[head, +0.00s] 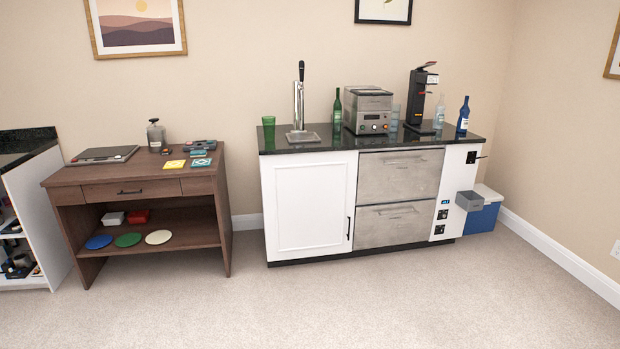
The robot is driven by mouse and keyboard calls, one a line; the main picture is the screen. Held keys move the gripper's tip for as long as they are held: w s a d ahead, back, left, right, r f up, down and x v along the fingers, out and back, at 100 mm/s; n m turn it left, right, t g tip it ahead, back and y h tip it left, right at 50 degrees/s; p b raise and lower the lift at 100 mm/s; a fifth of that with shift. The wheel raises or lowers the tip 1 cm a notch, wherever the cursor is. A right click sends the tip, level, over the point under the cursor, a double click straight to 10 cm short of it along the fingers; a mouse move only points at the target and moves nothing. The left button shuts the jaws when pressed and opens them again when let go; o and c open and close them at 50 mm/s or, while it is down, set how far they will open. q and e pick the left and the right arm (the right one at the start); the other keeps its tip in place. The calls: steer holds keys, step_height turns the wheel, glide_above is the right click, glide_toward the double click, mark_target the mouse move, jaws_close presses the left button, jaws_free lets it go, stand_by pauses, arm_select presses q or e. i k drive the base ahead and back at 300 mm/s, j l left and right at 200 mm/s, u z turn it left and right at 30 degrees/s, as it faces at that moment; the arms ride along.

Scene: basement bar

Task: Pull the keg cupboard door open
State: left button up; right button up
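The keg cupboard door (308,206) is a white panel at the left of the bar unit in the head view. It looks shut, flush with the unit's front. Its dark vertical handle (348,228) is near the door's right edge, beside the steel drawers. A beer tap tower (298,105) stands on the black counter above the door. Neither of my grippers shows in the head view.
Two steel drawers (399,176) are right of the door. A wooden desk (128,192) stands to the left, apart from the bar unit. A blue and white cooler (486,212) is at the unit's right end. The carpet (330,305) in front is clear.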

mark_target(309, 199)
steer(key=i, duration=2.1)
